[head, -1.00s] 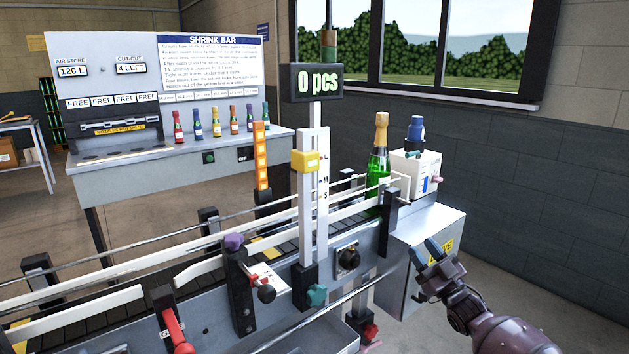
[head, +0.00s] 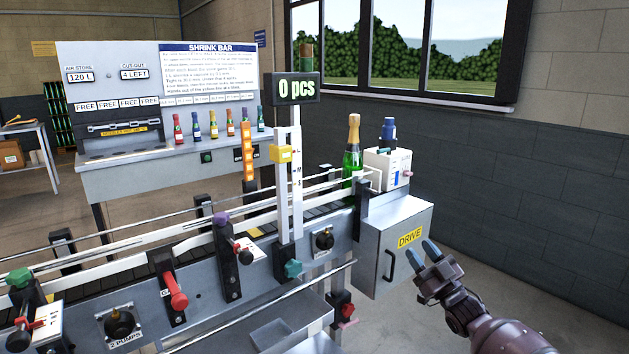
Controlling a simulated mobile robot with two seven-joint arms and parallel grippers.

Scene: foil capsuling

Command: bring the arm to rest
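My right gripper (head: 424,254) is at the lower right of the head view, in front of the grey DRIVE cabinet (head: 405,215) at the end of the conveyor. Its two blue-tipped fingers point up and stand apart, with nothing between them. My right arm reaches in from the bottom right corner. My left gripper and arm are not in view.
The conveyor (head: 200,287) runs from lower left to the cabinet, with knobs and levers facing me. A green bottle (head: 352,160) stands at its far end beside a white box (head: 390,168). The shrink bar bench (head: 150,180) is behind. Floor right of the cabinet is clear.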

